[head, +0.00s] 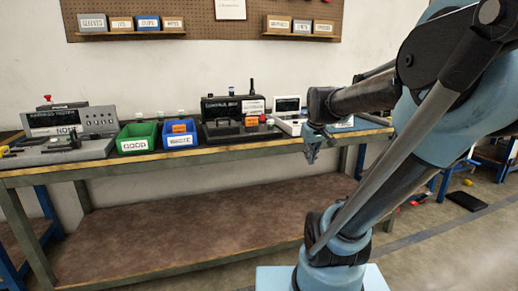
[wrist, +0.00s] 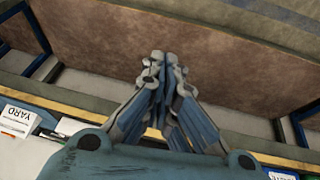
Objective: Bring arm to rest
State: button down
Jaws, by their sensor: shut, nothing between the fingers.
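My gripper (head: 312,152) hangs in front of the workbench's front edge, at the right part of the bench in the head view. It points downward from my raised, bent arm. In the wrist view the two fingers of my gripper (wrist: 166,62) meet at their tips, with nothing between them. Below the fingertips in that view is the brown lower shelf (wrist: 230,50) of the bench.
The workbench (head: 200,158) bears a harness tester (head: 70,130), a green bin (head: 137,138), a blue bin (head: 180,134), a control box (head: 235,112) and a small white device (head: 288,112). The lower shelf is bare. Open floor (head: 440,235) lies at the right.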

jog(key=s+f+m+g, duration=0.1)
jog(key=s+f, duration=0.5)
jog(key=s, duration=0.2)
jog(key=s+f+m+g, duration=0.1)
jog(key=s+f+m, duration=0.1)
jog(key=s+f, duration=0.4)
jog(key=s, duration=0.3)
jog(key=shift+s+f, duration=0.25)
jog(key=shift+f, duration=0.1)
